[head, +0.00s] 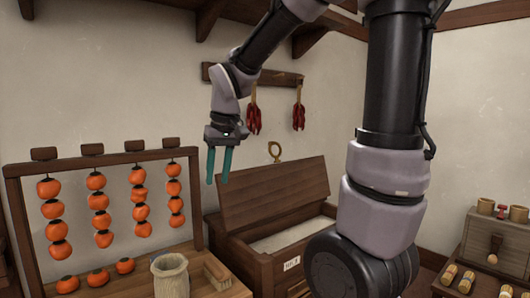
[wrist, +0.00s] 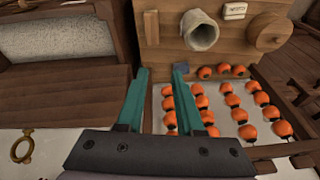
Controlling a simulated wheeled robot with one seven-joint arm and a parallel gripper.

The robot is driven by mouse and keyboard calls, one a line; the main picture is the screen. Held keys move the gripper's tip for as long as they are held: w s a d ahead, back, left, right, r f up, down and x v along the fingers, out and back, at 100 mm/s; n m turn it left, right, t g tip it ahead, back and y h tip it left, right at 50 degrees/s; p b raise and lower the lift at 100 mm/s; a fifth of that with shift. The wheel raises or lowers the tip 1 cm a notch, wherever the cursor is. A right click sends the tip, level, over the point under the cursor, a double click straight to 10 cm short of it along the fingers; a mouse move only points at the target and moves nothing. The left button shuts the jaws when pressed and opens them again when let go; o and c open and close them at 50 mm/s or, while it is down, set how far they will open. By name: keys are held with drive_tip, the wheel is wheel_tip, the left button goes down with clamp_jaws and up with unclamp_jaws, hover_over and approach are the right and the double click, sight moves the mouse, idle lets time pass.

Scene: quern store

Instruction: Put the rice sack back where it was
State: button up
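A small beige-grey open-topped sack (head: 170,276) stands upright on the wooden table at the lower left, and I take it for the rice sack. It also shows in the wrist view (wrist: 200,32), with its mouth open and dark inside. My gripper (head: 218,180) has two teal fingers pointing down with a gap between them. It is empty and hangs in the air above and to the right of the sack, apart from it. In the wrist view my gripper (wrist: 161,72) shows nothing between its fingertips. Where the sack stood before is not shown.
An open wooden chest (head: 262,262) with pale contents stands right of the table, its lid raised. A brush (head: 217,270) lies beside the sack. A frame of hanging persimmons (head: 98,200) stands at left. Red chillies (head: 254,119) hang on the wall. A cabinet (head: 485,270) stands right.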

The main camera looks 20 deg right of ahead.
drive_tip(key=s+d+r+m+t, duration=0.4)
drive_tip(key=s+d+r+m, duration=0.2)
drive_tip(key=s+d, duration=0.3)
drive_tip(key=shift+s+d+r+y, duration=0.2)
drive_tip(key=shift+s+r+y, duration=0.2)
drive_tip(key=shift+s+r, duration=0.25)
drive_tip(key=shift+s+d+f, duration=0.1)
